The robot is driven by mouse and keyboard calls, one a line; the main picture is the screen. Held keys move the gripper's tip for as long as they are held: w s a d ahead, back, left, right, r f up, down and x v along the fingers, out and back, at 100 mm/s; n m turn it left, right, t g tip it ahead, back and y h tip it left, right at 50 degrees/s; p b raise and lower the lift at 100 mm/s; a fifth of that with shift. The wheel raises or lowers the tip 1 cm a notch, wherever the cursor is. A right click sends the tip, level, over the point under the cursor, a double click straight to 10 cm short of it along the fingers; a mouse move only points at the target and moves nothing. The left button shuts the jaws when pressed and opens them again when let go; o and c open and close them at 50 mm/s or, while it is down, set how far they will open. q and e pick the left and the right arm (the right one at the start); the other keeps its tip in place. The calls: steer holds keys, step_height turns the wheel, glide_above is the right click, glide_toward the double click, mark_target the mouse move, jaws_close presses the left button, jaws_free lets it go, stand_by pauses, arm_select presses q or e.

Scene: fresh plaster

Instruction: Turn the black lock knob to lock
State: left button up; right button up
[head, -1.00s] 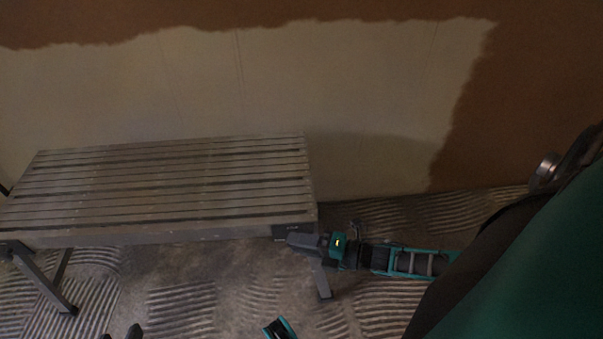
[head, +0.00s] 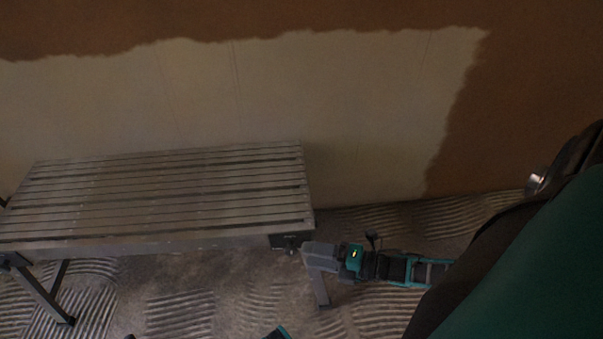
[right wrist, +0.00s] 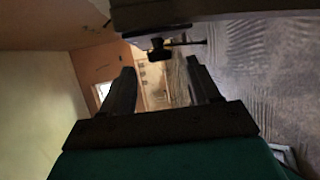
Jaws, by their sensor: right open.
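The black lock knob (head: 291,249) sits at the right end of the front edge of a grey slatted work platform (head: 160,243), just below a dark plate (head: 289,240).
The platform stands on folding legs (head: 45,295) before a partly plastered wall (head: 300,100). The floor (head: 230,290) has ridged grey marks and is clear below the platform. The platform's underside edge (right wrist: 215,10) lies close above my right fingers.

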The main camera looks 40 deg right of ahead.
arm_select(q)
steer(key=shift+s+a+p, duration=0.25)
steer(key=shift+a+p, duration=0.1)
steer(key=shift+p, duration=0.2)
arm_select(e)
steer(key=v, duration=0.8)
steer(key=shift+s, duration=0.25)
arm_select(q)
steer(key=shift+d+r, duration=0.1)
arm_select(e)
steer(key=shift+d, duration=0.1)
